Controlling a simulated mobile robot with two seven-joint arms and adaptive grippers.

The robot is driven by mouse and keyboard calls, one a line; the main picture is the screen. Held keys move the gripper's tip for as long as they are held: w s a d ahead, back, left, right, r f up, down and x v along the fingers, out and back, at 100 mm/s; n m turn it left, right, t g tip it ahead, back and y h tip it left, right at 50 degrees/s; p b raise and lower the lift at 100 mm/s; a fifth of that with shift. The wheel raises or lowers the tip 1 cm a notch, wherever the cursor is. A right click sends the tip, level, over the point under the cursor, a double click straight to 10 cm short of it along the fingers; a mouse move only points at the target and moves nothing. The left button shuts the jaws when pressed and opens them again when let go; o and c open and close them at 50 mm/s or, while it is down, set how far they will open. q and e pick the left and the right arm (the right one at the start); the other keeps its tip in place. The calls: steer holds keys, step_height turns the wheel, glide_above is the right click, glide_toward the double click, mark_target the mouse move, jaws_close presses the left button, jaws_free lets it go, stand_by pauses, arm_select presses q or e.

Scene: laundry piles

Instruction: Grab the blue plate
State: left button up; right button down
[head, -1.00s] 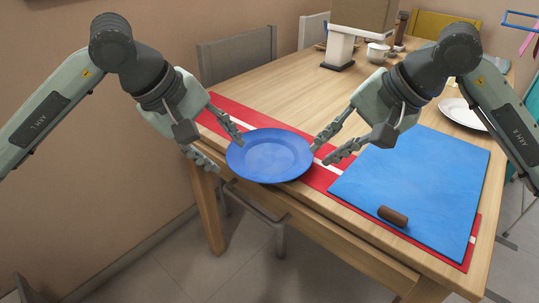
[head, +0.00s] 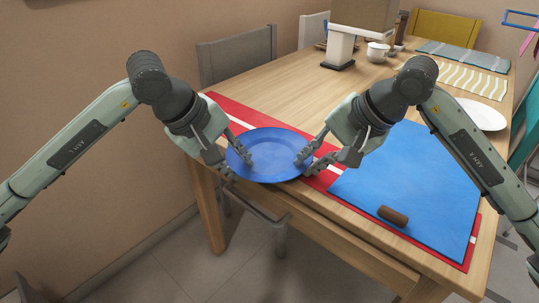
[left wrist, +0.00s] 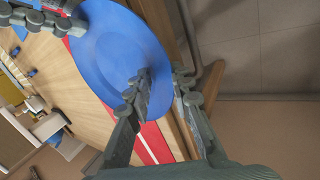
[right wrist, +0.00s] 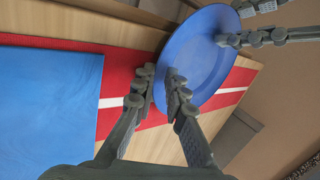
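The blue plate (head: 268,160) lies flat at the near left edge of the table, over a red cloth, its rim overhanging the edge. My left gripper (head: 236,161) is at its left rim, one finger over the plate and the other outside it. The left wrist view shows these fingers (left wrist: 163,92) apart, with the plate (left wrist: 112,50) edge between them. My right gripper (head: 314,160) is at the right rim. In the right wrist view its fingers (right wrist: 161,84) are a little apart, one over the plate (right wrist: 200,55) and one outside. Contact cannot be told.
A blue board (head: 410,185) with a brown block (head: 393,216) lies right of the plate on the red cloth (head: 222,108). A white plate (head: 481,114), a cup (head: 377,52) and a box on a stand (head: 340,50) are farther back. The table's middle (head: 300,95) is clear.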

arm_select(q)
jaws_close()
steer(key=shift+r, duration=0.2)
